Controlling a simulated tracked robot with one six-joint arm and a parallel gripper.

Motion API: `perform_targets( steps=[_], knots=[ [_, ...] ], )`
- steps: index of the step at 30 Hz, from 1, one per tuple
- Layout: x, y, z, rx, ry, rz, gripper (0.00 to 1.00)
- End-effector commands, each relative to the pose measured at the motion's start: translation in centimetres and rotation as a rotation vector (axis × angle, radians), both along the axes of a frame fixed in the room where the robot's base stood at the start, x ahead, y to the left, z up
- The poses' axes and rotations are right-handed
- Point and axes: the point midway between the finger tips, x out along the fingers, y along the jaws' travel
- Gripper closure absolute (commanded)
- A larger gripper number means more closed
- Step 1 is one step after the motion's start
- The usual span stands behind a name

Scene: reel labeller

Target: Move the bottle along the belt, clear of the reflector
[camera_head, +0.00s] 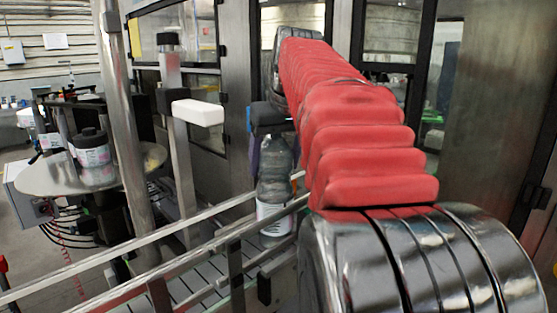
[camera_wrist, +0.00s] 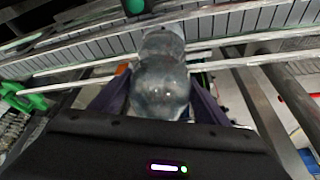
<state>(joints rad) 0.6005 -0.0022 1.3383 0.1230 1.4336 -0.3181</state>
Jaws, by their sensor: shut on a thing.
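The bottle (camera_head: 272,190) is clear grey plastic with a pale label low on its side. It stands upright on the slatted belt (camera_head: 205,284), between the guide rails. My gripper (camera_head: 275,152) is shut on its upper part, with a purple finger on each side. In the wrist view the bottle (camera_wrist: 160,88) is between the two fingers, seen from above. A round green piece (camera_wrist: 134,7) shows at the top edge of the wrist view, beyond the bottle. I cannot tell for sure whether it is the reflector. My arm hides the area right of the bottle in the head view.
Metal guide rails (camera_head: 150,238) run along the belt. A white block (camera_head: 198,112) on a post stands left of the bottle. A green clamp (camera_wrist: 25,97) sits on a rail.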

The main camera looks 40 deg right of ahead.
Motion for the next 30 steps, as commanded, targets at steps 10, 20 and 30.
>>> perform_targets(
  steps=[10, 20, 30],
  knots=[
    [-0.1, 1.8, 0.3, -0.004, -0.007, 0.001, 0.94],
    [-0.3, 3.2, 0.3, -0.004, -0.007, 0.0, 0.94],
    [-0.3, 3.3, 0.3, -0.003, -0.007, 0.0, 0.94]
  ],
)
